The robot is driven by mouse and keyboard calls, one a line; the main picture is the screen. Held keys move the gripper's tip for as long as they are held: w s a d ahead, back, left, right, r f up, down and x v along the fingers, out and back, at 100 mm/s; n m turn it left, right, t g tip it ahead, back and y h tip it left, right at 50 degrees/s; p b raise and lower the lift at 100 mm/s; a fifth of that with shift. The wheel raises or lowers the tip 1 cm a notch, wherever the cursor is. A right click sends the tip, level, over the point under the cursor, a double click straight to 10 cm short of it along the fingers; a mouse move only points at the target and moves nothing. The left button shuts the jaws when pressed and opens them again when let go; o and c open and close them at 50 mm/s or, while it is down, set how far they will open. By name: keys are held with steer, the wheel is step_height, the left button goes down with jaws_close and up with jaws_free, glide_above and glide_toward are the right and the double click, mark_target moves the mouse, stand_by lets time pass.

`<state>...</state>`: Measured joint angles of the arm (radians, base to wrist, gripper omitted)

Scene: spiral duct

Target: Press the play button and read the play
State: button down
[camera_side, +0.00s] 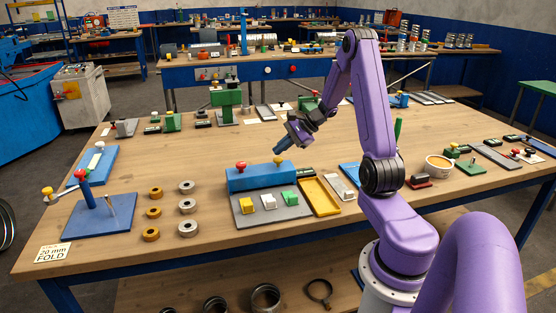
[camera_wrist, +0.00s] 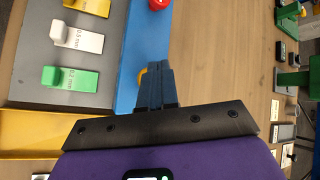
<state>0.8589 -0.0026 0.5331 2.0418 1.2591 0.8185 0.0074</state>
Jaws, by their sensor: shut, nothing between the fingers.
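A long blue block (camera_side: 262,177) stands on the bench behind a grey plate. A red knob (camera_side: 240,166) is on its left end, and a small yellowish-orange knob (camera_side: 279,160) is on its right part. My gripper (camera_side: 279,149) is shut and empty, tilted down-left just above the right knob; I cannot tell whether it touches. In the wrist view the dark fingers (camera_wrist: 157,72) lie over the blue block (camera_wrist: 143,35) and partly hide a yellow part (camera_wrist: 142,75). The red knob (camera_wrist: 158,4) is at the top edge. No label marks the play button legibly.
The grey plate (camera_wrist: 60,92) holds yellow, white (camera_wrist: 77,36) and green (camera_wrist: 70,77) gauge pieces; white reads 0.5 mm, green 0.2 mm. A yellow tray (camera_side: 318,197) lies right of it. Metal and brass rings (camera_side: 154,212) lie left. Bare bench lies behind the block.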

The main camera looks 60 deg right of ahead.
mark_target(281, 159)
steer(key=shift+f, duration=0.15)
stand_by(0.5)
steer(key=shift+f, duration=0.3)
steer(key=shift+f, duration=0.8)
stand_by(1.1)
steer(key=shift+r, duration=1.25)
steer(key=shift+r, duration=2.5)
